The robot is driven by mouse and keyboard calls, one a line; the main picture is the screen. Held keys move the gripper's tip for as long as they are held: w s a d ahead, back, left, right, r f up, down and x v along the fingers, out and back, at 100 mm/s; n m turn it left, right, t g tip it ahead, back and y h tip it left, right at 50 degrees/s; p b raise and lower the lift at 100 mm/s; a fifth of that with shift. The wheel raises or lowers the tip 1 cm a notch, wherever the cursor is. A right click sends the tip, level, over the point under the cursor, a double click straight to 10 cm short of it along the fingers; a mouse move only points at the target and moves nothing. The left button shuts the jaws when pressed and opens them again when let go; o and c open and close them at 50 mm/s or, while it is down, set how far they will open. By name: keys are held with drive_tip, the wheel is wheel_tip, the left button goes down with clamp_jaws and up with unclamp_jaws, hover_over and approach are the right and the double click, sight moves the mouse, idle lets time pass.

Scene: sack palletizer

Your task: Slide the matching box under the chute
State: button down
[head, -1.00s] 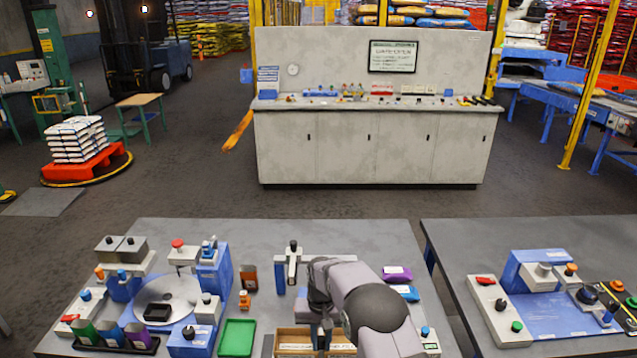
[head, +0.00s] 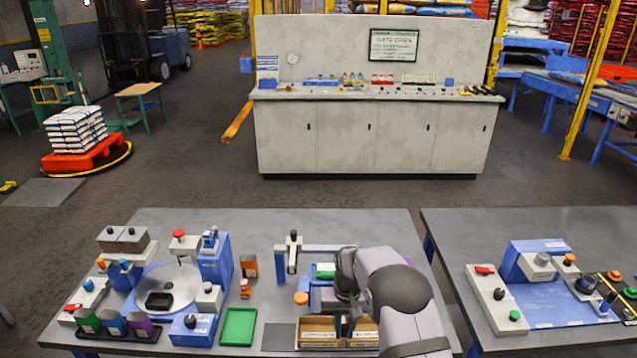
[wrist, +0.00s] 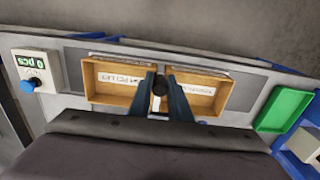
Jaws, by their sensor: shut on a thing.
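Two joined open tan boxes stand side by side at the front of the near table: a left box (head: 316,333) and a right box (head: 362,335). Each has a white label whose text I cannot read surely. In the wrist view, mirrored left to right, they are the box (wrist: 204,97) and the box (wrist: 112,88). My gripper (wrist: 160,92) is shut on a dark upright knob (wrist: 160,82) between them; it also shows in the head view (head: 343,326). I cannot clearly make out the chute; a blue housing (head: 320,297) stands behind the boxes, partly hidden by my arm.
A green tray (head: 239,327) lies left of the boxes, with a dark strip (head: 279,338) of bare track between. An orange button (head: 301,298) and a lever post (head: 293,252) stand behind. A counter (wrist: 38,64) reads 0 pcs.

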drive_tip(key=shift+d, duration=2.3)
drive_tip(key=c, duration=1.5)
unclamp_jaws()
drive_tip(key=shift+r, duration=0.15)
drive_tip(key=shift+r+p, duration=1.55)
drive_tip(key=shift+r, duration=0.55)
drive_tip(key=shift+r, duration=0.1)
wheel_tip(320, 180, up, 3)
drive_tip(key=shift+r+p, duration=0.15)
drive_tip(key=shift+p, duration=1)
